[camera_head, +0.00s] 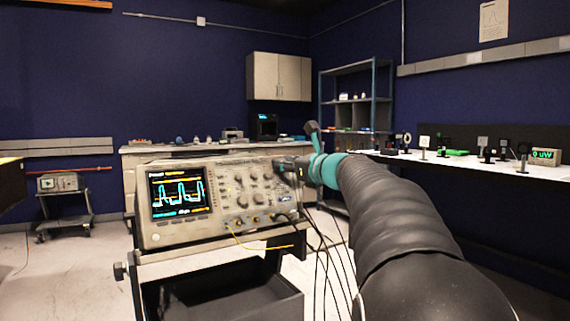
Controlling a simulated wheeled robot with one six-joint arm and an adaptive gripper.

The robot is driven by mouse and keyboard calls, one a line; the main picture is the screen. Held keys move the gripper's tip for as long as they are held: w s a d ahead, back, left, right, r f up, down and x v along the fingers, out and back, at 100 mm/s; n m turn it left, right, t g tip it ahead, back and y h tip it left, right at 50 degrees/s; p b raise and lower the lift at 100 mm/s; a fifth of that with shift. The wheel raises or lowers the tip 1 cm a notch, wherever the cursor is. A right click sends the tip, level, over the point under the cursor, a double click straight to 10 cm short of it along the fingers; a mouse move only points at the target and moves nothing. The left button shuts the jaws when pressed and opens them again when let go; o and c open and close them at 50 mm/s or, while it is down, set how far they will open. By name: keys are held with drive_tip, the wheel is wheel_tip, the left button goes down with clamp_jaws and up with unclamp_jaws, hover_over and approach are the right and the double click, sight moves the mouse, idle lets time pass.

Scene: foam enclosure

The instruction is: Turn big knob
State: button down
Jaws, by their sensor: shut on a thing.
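A beige oscilloscope (222,165) stands on a cart, its lit screen (180,193) showing cyan and orange traces. Several small knobs and buttons fill the panel to the right of the screen. My dark gripper (283,165) reaches in from the right and is shut at the upper right of this panel, on the big knob. The gripper covers the knob, so its pointing angle cannot be told. Cables hang from sockets along the panel's lower edge, one of them yellow (250,247).
The cart (205,262) has a dark open bin below. Dark cables hang under my arm. A bench (140,150) with small items, a shelf rack (356,110) and a right-hand table (450,160) with optics stand behind. The floor at left is clear up to a small trolley (65,205).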

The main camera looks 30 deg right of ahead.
drive_tip(key=shift+n, duration=0.3)
drive_tip(key=n+y, duration=0.1)
drive_tip(key=n, duration=0.1)
drive_tip(key=n+g+y, duration=0.1)
drive_tip(key=n, duration=0.2)
drive_tip(key=shift+d+r+g+p, duration=0.1)
drive_tip(key=shift+g+p, duration=0.2)
drive_tip(key=shift+p, duration=0.05)
drive_tip(key=shift+n+g+y+p, duration=0.6)
drive_tip(key=shift+n+p, duration=0.05)
drive_tip(key=shift+n, duration=1.25)
drive_tip(key=c, duration=0.9)
unclamp_jaws()
drive_tip(key=shift+o, duration=0.2)
drive_tip(key=v, duration=1.2)
